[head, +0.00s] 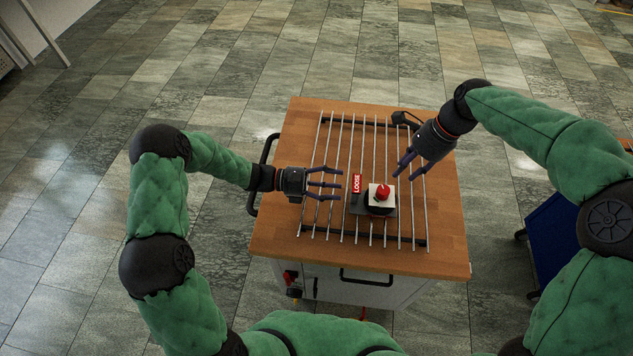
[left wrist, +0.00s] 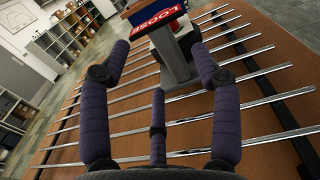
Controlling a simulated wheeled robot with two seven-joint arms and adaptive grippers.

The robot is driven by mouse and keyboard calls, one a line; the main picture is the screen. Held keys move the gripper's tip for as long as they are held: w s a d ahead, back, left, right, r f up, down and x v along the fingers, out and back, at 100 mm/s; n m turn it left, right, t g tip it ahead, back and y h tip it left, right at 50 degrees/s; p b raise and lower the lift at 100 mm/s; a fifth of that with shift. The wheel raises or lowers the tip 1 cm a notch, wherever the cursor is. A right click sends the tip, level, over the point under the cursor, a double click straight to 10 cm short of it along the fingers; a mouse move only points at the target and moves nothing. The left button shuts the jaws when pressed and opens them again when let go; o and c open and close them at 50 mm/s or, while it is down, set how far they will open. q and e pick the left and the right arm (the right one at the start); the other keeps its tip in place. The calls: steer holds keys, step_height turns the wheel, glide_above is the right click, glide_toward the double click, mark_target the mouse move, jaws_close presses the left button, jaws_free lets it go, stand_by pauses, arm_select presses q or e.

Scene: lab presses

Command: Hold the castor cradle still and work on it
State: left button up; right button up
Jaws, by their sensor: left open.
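A small device that I take to be the castor cradle stands on a rack of metal rods. It has a dark grey base (head: 377,211), a white block with a red knob (head: 382,191), and a red plate reading LOOSE (head: 357,184). My left gripper (head: 335,184) is open and empty, just left of the plate. In the left wrist view the LOOSE plate (left wrist: 158,15) and a grey upright (left wrist: 173,58) lie beyond the spread fingers. My right gripper (head: 405,172) points down at the device from the upper right, its fingers apart with nothing visible between them.
The rod rack (head: 330,218) covers the middle of a wooden-topped cart (head: 280,225). The cart has a black side handle (head: 267,160) and a front handle (head: 367,279). A blue object (head: 553,245) stands to the right. In the left wrist view, shelves (left wrist: 70,38) stand far off.

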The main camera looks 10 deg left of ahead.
arm_select(q)
steer(key=d, duration=0.2)
steer(key=shift+d, duration=0.5)
arm_select(e)
steer(key=shift+s, duration=0.1)
arm_select(q)
steer(key=shift+s, duration=0.1)
arm_select(e)
steer(key=shift+s, duration=0.1)
arm_select(q)
jaws_close()
arm_select(e)
steer(key=shift+o, duration=0.3)
